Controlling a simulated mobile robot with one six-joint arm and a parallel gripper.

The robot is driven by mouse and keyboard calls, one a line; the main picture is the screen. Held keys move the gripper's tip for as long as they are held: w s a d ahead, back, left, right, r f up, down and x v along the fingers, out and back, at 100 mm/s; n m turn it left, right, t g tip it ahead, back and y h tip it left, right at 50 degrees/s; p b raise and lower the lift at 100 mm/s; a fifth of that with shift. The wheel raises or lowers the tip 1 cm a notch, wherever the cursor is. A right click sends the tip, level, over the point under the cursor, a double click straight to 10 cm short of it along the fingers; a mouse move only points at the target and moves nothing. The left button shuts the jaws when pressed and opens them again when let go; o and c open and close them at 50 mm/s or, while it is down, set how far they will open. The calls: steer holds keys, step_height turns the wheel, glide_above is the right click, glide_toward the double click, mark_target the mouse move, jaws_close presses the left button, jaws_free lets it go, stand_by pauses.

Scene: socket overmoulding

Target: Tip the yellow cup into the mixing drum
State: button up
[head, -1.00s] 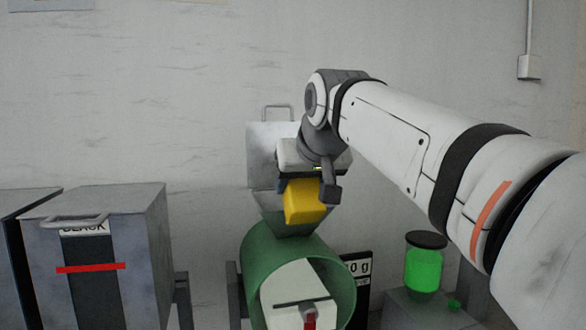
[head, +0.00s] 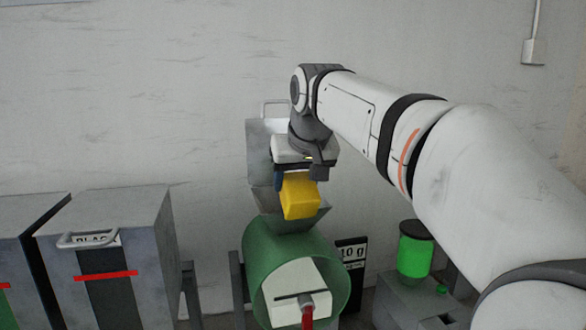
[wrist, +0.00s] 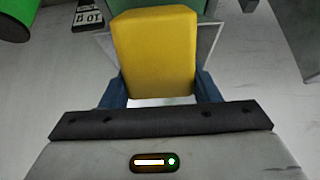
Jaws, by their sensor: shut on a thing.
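The yellow cup (head: 299,198) is held by my gripper (head: 294,178) above the metal hopper (head: 262,200) at the back of the green mixing drum (head: 262,250). In the wrist view the yellow cup (wrist: 155,50) sits between the two blue fingers of my gripper (wrist: 160,88), which are shut on it. The cup's mouth and contents are hidden. The drum lies on its side, with a white front plate and a red-tipped handle facing me. In the wrist view the hopper's pale rim (wrist: 208,42) shows on both sides of the cup.
A grey bin labelled BLACK (head: 150,230) stands left of the drum, with another grey bin (head: 25,220) beyond it. A scale display (head: 350,255) and a bright green jar (head: 414,252) on a grey box stand to the right. Bare wall is behind.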

steer(key=shift+w+a+r+g+p, duration=0.1)
steer(key=shift+w+r+g+p, duration=0.25)
steer(key=shift+p, duration=0.95)
steer(key=shift+w+a+r+g+p, duration=0.15)
steer(key=shift+w+g+p, duration=0.4)
steer(key=shift+p, duration=0.75)
steer(key=shift+w+p, duration=0.1)
steer(key=shift+p, duration=0.65)
steer(key=g+p, duration=0.1)
steer(key=p, duration=0.3)
steer(key=shift+w+r+g+h, duration=0.15)
steer(key=shift+w+g+h, duration=0.15)
steer(key=shift+g, duration=0.1)
